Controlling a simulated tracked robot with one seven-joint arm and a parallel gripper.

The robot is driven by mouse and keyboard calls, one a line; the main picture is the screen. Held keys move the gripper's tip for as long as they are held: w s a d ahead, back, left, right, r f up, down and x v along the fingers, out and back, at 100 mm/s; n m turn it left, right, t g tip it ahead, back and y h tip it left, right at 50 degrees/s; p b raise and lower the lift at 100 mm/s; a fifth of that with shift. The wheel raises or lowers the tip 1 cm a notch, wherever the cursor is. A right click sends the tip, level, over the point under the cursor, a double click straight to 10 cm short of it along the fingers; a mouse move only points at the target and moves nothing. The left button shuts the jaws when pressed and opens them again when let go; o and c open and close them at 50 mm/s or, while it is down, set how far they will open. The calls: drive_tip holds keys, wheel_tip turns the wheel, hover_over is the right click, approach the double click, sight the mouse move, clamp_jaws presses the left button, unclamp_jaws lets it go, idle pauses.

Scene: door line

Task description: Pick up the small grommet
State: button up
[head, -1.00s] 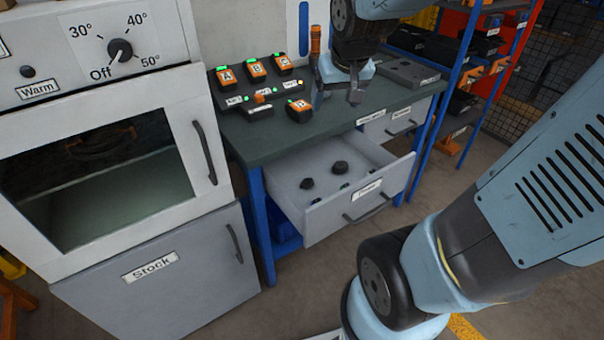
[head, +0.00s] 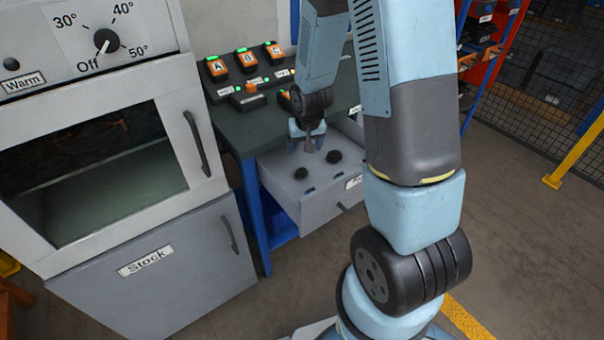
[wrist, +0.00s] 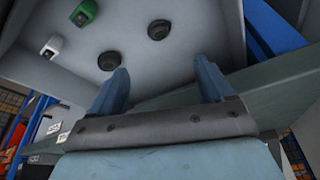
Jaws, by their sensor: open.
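Two black round grommets lie apart on the floor of the open grey drawer (head: 318,213). The left one (head: 301,173) looks slightly smaller and seems to be the small grommet; the right one (head: 334,157) looks bigger. In the wrist view, the small one appears to be the upper right grommet (wrist: 160,30) and the bigger the lower left one (wrist: 112,60). My gripper (head: 307,146) is open and empty over the back of the drawer, behind the grommets. Its two fingers (wrist: 162,82) show apart in the wrist view, with neither grommet between them.
The workbench (head: 235,130) carries orange-and-black lettered units (head: 246,60). A cabinet with an oven-like door (head: 110,165) stands left. Drawer walls surround the grommets.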

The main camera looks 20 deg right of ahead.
sight(302, 171)
drive_tip(key=shift+s+x, duration=0.15)
drive_tip(key=shift+x, duration=3.7)
drive_tip(key=shift+s+x, duration=0.15)
drive_tip(key=shift+x, duration=3.7)
drive_tip(key=shift+f, duration=0.1)
drive_tip(key=shift+c, duration=0.2)
drive_tip(key=c, duration=1.1)
drive_tip(key=shift+o, duration=0.2)
